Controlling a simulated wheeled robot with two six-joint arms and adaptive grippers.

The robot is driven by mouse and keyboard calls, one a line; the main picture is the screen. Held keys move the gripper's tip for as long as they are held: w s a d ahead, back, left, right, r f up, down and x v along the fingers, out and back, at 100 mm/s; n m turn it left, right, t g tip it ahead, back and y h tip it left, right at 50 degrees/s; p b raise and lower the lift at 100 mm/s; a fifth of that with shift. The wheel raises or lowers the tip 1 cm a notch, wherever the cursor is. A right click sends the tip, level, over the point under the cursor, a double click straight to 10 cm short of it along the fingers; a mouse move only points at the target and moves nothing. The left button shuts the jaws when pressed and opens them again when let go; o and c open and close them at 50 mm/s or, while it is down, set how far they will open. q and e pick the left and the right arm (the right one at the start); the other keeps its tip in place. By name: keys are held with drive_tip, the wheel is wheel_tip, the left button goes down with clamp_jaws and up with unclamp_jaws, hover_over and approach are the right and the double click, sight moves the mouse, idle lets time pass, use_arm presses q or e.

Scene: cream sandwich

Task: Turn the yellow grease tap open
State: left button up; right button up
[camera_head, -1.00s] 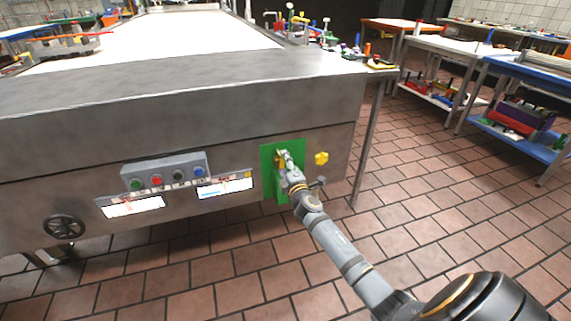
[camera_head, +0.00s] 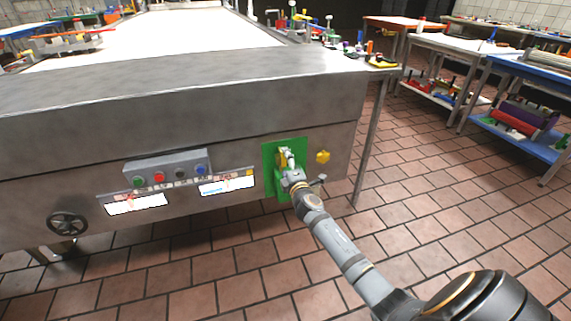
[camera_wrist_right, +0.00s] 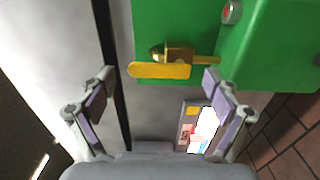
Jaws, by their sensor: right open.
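The yellow grease tap (camera_wrist_right: 162,70) sits on a green panel (camera_wrist_right: 272,60) in the right wrist view. Its flat yellow handle lies crosswise in the picture, with a brass body behind it. My right gripper (camera_wrist_right: 157,88) is open, its two fingers spread to either side with the tap's handle ahead between them; I see no contact. In the head view the green panel (camera_head: 270,172) is on the front of the steel machine, and my right gripper (camera_head: 288,163) is in front of it, hiding most of the tap. My left gripper is not in view.
A yellow knob (camera_head: 323,157) is right of the panel. A grey button box (camera_head: 168,168), labels (camera_head: 228,185) and a handwheel (camera_head: 67,224) are to the left on the machine front. Tiled floor (camera_head: 450,200) is open at right, before the work tables (camera_head: 525,140).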

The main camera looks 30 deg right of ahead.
drive_tip(key=v, duration=1.2)
